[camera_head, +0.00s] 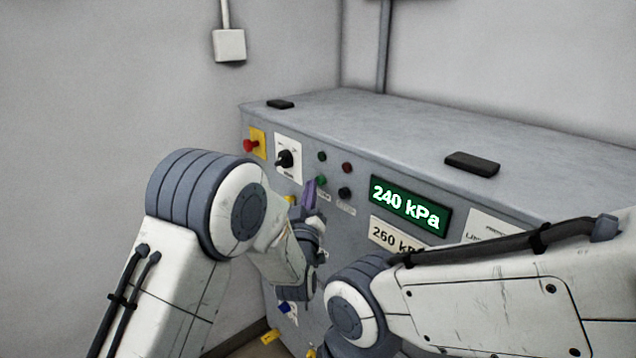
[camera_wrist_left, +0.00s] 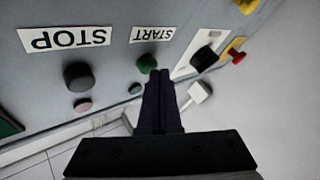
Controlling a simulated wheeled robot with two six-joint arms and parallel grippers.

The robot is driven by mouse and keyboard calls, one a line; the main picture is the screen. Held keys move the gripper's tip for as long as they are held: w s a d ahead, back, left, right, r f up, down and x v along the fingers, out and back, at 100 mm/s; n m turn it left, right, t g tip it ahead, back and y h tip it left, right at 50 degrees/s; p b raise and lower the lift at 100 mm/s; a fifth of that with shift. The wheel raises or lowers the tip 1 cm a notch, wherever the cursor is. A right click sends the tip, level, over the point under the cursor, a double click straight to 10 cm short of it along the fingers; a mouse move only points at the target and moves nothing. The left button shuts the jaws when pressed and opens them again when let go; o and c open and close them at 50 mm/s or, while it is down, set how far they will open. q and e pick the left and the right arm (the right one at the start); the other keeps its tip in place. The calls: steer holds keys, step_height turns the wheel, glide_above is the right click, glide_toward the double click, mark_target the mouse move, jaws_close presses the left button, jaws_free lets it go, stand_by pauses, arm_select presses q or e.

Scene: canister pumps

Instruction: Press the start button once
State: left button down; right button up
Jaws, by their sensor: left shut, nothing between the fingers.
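The green start button (camera_head: 321,181) is on the front of the grey panel cabinet, just right of my left fingertips. In the left wrist view, which is upside down, the green button (camera_wrist_left: 147,62) sits by the START label (camera_wrist_left: 152,35). My left gripper (camera_head: 310,185) is shut and empty, its dark purple fingers pointing at the panel. In the left wrist view the fingertips (camera_wrist_left: 159,74) are close beside the button and overlap its edge; I cannot tell whether they touch it. The right arm's forward end is hidden, and its gripper does not show.
A dark stop button (camera_head: 345,193) is right of the green one, under a red lamp (camera_head: 347,168). A black rotary switch (camera_head: 285,159) and a red emergency knob (camera_head: 250,146) are to the left. The green display (camera_head: 410,206) reads 240 kPa; a plate (camera_head: 397,238) below reads 260 kP.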

arm_select(q)
steer(key=shift+w+d, duration=0.15)
steer(key=shift+d, duration=0.1)
steer(key=shift+a, duration=0.1)
stand_by(0.6)
steer(key=shift+s+a+b, duration=0.55)
steer(key=shift+a, duration=0.05)
steer(key=shift+a, duration=0.1)
steer(key=s+a+b, duration=0.1)
steer(key=a, duration=0.1)
steer(key=s+a+b, duration=0.1)
steer(key=s+a, duration=0.1)
stand_by(0.7)
